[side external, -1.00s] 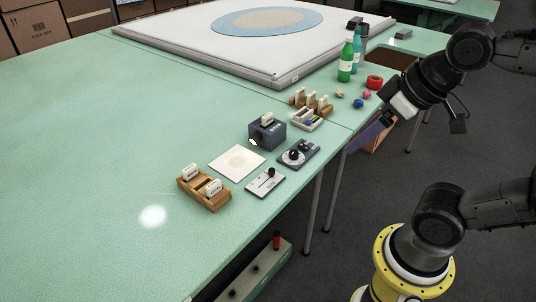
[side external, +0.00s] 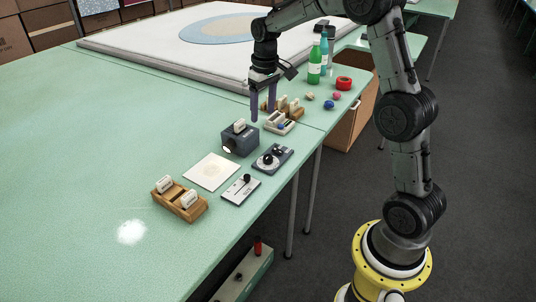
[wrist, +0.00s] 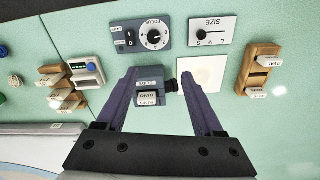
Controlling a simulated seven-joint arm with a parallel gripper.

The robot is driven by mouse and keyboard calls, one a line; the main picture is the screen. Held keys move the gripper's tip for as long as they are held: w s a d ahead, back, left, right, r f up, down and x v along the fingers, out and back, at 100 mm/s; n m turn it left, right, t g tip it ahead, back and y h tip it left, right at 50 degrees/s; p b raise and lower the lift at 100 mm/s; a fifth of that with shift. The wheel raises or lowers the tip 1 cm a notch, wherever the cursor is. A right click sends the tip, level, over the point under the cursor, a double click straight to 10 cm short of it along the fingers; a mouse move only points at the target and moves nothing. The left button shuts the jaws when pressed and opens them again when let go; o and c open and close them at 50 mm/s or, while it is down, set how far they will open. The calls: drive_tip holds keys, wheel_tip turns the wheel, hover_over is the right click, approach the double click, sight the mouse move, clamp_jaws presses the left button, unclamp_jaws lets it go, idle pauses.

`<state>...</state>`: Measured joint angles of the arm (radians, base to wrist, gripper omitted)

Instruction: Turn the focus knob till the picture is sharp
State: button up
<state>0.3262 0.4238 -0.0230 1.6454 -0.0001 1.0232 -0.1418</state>
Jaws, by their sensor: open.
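The focus knob (wrist: 153,37) is a round dial with a white scale on a dark grey panel (side external: 280,151) labelled FOCUS, with a switch beside it. The grey projector (side external: 241,139) stands behind the panel with a labelled white slide on top. In front of its lens lies a white card (side external: 211,172) with a faint, soft-edged yellowish patch; it also shows in the wrist view (wrist: 219,82). My gripper (side external: 262,115) points down with its fingers spread and empty, above the table behind the projector. In the wrist view the fingers (wrist: 159,75) frame the projector, and the knob lies beyond them.
A SIZE slider panel (side external: 232,194) lies next to the card. Wooden racks with labelled slides stand at the front left (side external: 180,209) and behind the projector (side external: 297,113). Bottles (side external: 314,66) stand farther back. The left tabletop is clear.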

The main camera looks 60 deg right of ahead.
sight(268, 156)
drive_tip(key=shift+g, duration=0.4)
drive_tip(key=f, duration=0.5)
drive_tip(key=d+f, duration=0.1)
drive_tip(key=f, duration=1.1)
drive_tip(key=shift+s+d+f, duration=0.1)
drive_tip(key=shift+s+d, duration=0.15)
drive_tip(key=shift+d, duration=0.1)
clamp_jaws()
